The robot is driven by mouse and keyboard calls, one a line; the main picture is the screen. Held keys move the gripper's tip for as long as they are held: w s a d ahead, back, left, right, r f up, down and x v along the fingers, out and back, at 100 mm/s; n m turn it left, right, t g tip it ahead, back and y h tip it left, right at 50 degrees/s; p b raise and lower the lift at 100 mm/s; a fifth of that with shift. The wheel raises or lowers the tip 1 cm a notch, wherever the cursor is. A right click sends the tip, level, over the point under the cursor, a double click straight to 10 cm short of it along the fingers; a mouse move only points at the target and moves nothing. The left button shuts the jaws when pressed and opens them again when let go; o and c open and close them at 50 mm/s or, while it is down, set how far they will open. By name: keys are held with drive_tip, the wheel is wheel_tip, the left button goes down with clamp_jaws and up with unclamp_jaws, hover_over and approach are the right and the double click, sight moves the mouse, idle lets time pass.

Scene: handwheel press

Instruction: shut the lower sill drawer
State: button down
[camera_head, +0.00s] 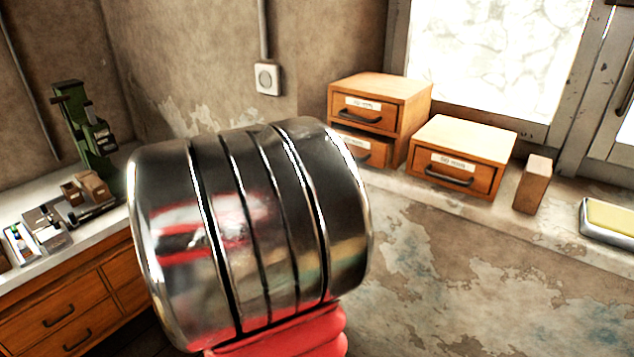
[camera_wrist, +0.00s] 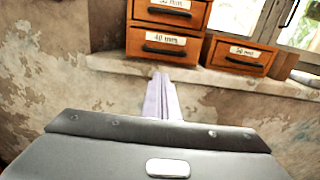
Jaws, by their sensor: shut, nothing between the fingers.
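A two-drawer wooden cabinet (camera_head: 413,110) stands on the window sill. Its lower drawer (camera_head: 376,153) has a dark handle and is partly hidden behind my arm in the head view. In the wrist view the lower drawer (camera_wrist: 165,56) shows whole, labelled 40 mm, and its front seems to stand out a little from the cabinet; I cannot tell how far. The upper drawer (camera_head: 362,112) looks shut. My gripper (camera_wrist: 162,78) is shut and empty, its pale fingers pointing towards the lower drawer from below and in front. In the head view my arm hides it. I cannot tell whether the fingertips touch anything.
A single-drawer box (camera_head: 497,143) stands right of the cabinet, then a small wooden block (camera_head: 533,184) and a metal dish (camera_head: 610,218). The sill edge (camera_wrist: 108,66) runs below the drawers. A bench with a green press (camera_head: 84,125) is at left.

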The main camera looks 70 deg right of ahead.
drive_tip(key=c, duration=2.5)
unclamp_jaws()
drive_tip(key=shift+a, duration=0.1)
drive_tip(key=o, duration=0.3)
drive_tip(key=shift+a+m, duration=0.25)
drive_tip(key=shift+m, duration=0.05)
drive_tip(key=shift+o, duration=0.4)
drive_tip(key=a+f+m+y, duration=0.3)
drive_tip(key=a+m+y, duration=0.2)
drive_tip(key=a, duration=0.5)
drive_tip(key=shift+w+a+f+m+t, duration=0.15)
drive_tip(key=shift+w+a+m+t, duration=0.2)
drive_tip(key=shift+m, duration=0.35)
drive_tip(key=w+a+m+t+y, duration=0.2)
drive_tip(key=a+t+y, duration=0.1)
drive_tip(key=a, duration=0.9)
drive_tip(key=w+a+f+m+t+y, duration=0.1)
drive_tip(key=w+a+m+t+y, duration=0.2)
drive_tip(key=a, duration=0.9)
drive_tip(key=w+a+f+m+t+y, duration=0.1)
drive_tip(key=a+y, duration=0.5)
drive_tip(key=a, duration=0.6)
drive_tip(key=shift+w+m+t, duration=0.8)
drive_tip(key=shift+m+t, duration=0.3)
drive_tip(key=shift+t, duration=0.05)
